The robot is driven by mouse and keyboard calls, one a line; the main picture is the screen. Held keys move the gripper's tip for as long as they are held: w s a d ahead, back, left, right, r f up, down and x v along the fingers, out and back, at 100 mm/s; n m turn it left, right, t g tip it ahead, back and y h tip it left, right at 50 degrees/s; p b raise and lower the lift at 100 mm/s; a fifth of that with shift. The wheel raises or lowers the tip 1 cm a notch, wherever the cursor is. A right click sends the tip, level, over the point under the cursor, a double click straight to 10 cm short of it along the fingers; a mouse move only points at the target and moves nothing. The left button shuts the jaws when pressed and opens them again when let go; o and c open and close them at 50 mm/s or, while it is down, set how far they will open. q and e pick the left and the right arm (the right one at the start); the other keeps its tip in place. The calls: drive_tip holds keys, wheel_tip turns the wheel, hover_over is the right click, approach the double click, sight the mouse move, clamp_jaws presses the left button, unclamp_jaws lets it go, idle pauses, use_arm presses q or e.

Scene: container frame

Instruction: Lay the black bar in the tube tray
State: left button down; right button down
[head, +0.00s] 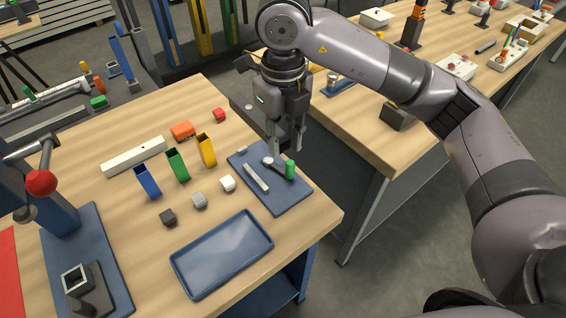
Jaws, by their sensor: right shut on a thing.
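My right gripper (286,146) points down above the blue board at the right end of the near bench. It is shut on a dark piece (287,131), which looks like the black bar; fingers hide most of it and its full shape cannot be told. An empty blue rimmed tray (222,254), which I take for the tube tray, lies at the bench's front edge, below and left of the gripper. My left gripper is not in view.
The blue board (283,199) carries a grey bar, a dark round-ended piece and a green cylinder (290,169). A red-knobbed press (41,182) stands far left.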

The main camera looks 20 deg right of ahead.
drive_tip(key=shift+r, duration=1.45)
drive_tip(key=shift+s+d+f+n, duration=0.15)
drive_tip(key=shift+f+n, duration=0.1)
drive_tip(key=shift+n, duration=0.25)
drive_tip(key=shift+s+d+f+n, duration=0.1)
drive_tip(key=shift+f+n, duration=0.15)
drive_tip(key=shift+n, duration=0.25)
drive_tip(key=s+d+f+n, duration=0.2)
drive_tip(key=s+f+n, duration=0.2)
drive_tip(key=n, duration=1.1)
drive_tip(key=s+d+f+n, duration=0.3)
drive_tip(key=f+n, duration=0.3)
drive_tip(key=n, duration=0.9)
drive_tip(key=shift+s+d+f, duration=0.15)
drive_tip(key=shift+s+f, duration=0.2)
drive_tip(key=shift+f, duration=0.05)
